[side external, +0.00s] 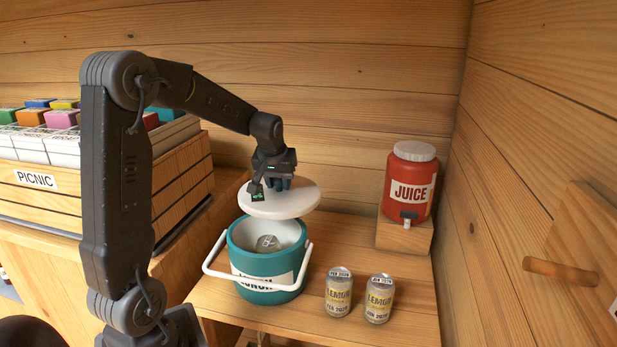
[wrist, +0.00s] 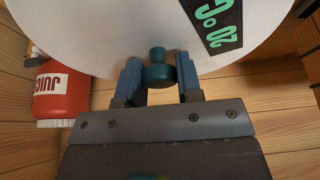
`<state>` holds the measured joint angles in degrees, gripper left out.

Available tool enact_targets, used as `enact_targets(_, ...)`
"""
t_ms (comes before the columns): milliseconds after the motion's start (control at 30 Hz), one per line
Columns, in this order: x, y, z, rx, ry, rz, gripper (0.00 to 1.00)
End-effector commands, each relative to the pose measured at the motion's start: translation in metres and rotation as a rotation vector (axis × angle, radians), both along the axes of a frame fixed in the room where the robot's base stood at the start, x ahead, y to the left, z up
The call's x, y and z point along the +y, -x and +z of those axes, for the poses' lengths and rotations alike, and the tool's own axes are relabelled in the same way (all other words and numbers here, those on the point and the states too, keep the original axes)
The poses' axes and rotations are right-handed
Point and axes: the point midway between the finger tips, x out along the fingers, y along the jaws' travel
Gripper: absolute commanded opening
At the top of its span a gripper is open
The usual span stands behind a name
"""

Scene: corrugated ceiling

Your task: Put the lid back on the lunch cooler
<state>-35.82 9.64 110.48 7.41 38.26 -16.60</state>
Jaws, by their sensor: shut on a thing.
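The lunch cooler (side external: 240,262) is a teal bucket with a white inside, a "LUNCH" label and a white handle (side external: 218,273) lowered toward the front. It stands upright and open on the wooden surface, with a can (side external: 268,244) visible inside. The lid (side external: 298,201) is a white disc with a teal knob (wrist: 158,73) and a dark strip (wrist: 213,20) with green characters. My gripper (side external: 271,184) is shut on the knob, one finger on each side in the wrist view. The lid hangs above the cooler's back rim, apart from it, roughly level.
Two lemon cans (side external: 338,292) (side external: 379,298) stand to the right of the cooler. A red juice dispenser (side external: 409,186) sits on a wooden block (side external: 404,236) behind them. A picnic crate (side external: 165,192) is at left. Wooden walls close the back and right.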

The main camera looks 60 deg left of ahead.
Motion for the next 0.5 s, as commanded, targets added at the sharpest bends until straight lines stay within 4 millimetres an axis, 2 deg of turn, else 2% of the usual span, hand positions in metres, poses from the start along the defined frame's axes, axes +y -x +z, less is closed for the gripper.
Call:
enact_targets(33,-0.004,0.014,0.002,-0.003,-0.003,0.024,0.07)
enact_targets(100,-0.008,0.028,0.001,-0.005,-0.002,0.052,0.07)
enact_targets(200,-0.012,0.041,0.0,-0.005,-0.002,0.077,0.07)
enact_targets(500,-0.015,0.048,-0.013,-0.003,-0.001,0.09,0.07)
